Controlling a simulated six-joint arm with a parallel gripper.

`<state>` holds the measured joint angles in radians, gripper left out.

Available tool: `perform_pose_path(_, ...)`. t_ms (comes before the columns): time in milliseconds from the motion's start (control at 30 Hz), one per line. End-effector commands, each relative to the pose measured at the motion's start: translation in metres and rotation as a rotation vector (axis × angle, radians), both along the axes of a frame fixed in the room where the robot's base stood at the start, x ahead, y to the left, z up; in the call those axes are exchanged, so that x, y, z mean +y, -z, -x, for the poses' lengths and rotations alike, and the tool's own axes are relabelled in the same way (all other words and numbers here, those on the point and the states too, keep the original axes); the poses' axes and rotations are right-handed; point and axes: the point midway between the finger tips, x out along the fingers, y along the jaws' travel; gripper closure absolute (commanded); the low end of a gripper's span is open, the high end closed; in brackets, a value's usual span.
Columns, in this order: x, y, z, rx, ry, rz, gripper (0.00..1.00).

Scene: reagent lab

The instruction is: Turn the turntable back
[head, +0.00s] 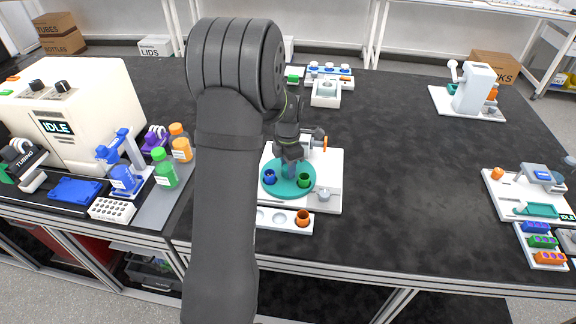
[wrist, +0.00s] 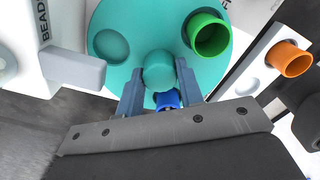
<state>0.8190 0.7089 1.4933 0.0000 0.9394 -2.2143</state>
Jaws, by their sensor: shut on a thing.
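The teal turntable (head: 268,189) sits on a white base plate (head: 331,170) in the middle of the table in the head view. A green cup (head: 304,180) and a blue cup (head: 269,177) stand in it. In the wrist view, the turntable (wrist: 126,73) has a round teal knob (wrist: 159,70) at its centre. My gripper (wrist: 159,78) is shut on this knob, one finger on each side. The green cup (wrist: 208,36) is at upper right of the knob. The blue cup (wrist: 167,100) is partly hidden below it. One round recess at left is empty.
A white strip (head: 263,218) in front of the turntable holds an orange cup (head: 303,218). A grey lever-like block (wrist: 75,68) stands left of my gripper in the wrist view. A machine reading IDLE (head: 62,125) is at left. The table right of the plate is clear.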

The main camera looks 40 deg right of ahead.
Motion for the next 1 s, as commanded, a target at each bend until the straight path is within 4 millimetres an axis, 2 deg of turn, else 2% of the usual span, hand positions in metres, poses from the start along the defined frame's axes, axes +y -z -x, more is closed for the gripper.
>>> perform_pose_path(67,0.000,-0.001,0.000,-0.001,0.000,0.001,1.00)
perform_pose_path(100,0.000,-0.001,0.000,-0.001,0.000,0.001,0.58)
perform_pose_path(167,0.000,-0.001,0.000,-0.001,0.000,0.000,0.47)
perform_pose_path(200,0.000,0.000,0.000,-0.001,0.000,0.000,0.44)
perform_pose_path(467,0.000,-0.001,0.000,0.000,0.001,0.000,0.44)
perform_pose_path(567,0.000,-0.007,0.000,-0.001,0.001,0.001,0.44)
perform_pose_path(767,-0.001,-0.042,-0.001,-0.003,0.001,0.004,0.44)
perform_pose_path(1000,-0.001,-0.103,-0.001,-0.004,0.000,0.005,0.44)
